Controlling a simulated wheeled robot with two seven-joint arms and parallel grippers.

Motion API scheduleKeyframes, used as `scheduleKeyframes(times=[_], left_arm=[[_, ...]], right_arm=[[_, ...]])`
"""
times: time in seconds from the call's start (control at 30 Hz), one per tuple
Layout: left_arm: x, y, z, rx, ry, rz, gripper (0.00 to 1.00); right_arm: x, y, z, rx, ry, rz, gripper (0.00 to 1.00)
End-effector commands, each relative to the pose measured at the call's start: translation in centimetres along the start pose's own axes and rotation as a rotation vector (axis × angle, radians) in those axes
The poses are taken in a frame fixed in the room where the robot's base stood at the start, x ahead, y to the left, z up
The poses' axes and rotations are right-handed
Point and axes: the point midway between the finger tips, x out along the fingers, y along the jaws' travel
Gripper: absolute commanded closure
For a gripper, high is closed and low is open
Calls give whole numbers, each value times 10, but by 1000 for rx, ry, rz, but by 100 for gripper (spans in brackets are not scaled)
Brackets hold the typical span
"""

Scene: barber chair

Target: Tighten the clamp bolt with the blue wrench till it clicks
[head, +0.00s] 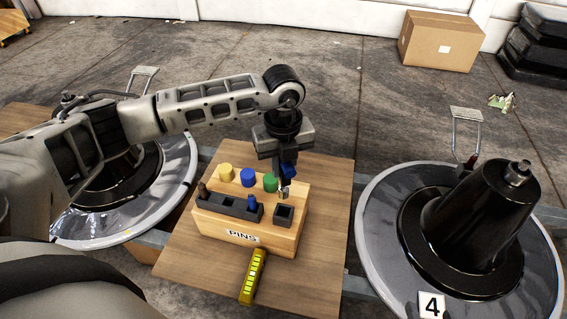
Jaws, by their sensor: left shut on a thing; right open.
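My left gripper (285,158) is shut on a blue thing (287,172) with a metal tip, above the right back part of the wooden pin block. It looks like the blue wrench, but most of it is hidden by the gripper. The tip is close over the block; I cannot tell whether it touches. A black chair column (478,225) stands on a round base at the right, with a metal bolt-like fitting (517,172) on top. I cannot make out for sure which part is the clamp bolt.
The block (285,240), labelled PINS, carries yellow, blue and green knobs and dark sockets. A yellow tool (253,277) lies in front on the wooden board (190,265). A number 4 tag (431,306) is at the lower right. A cardboard box (439,40) stands far back.

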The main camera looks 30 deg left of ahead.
Motion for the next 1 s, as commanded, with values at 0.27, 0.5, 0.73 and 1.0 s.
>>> scheduleKeyframes(times=[0.27,0.5,0.73,1.0], left_arm=[[18,0,-1,1,0,-1,100],[35,0,-1,2,0,-2,100],[51,0,-1,2,0,-1,100],[62,0,-1,2,-1,-1,100]], right_arm=[[5,2,9,-7,4,1,48],[6,2,10,-14,22,-2,48],[8,2,16,-21,28,-5,48],[13,0,28,-17,1,-18,48]])
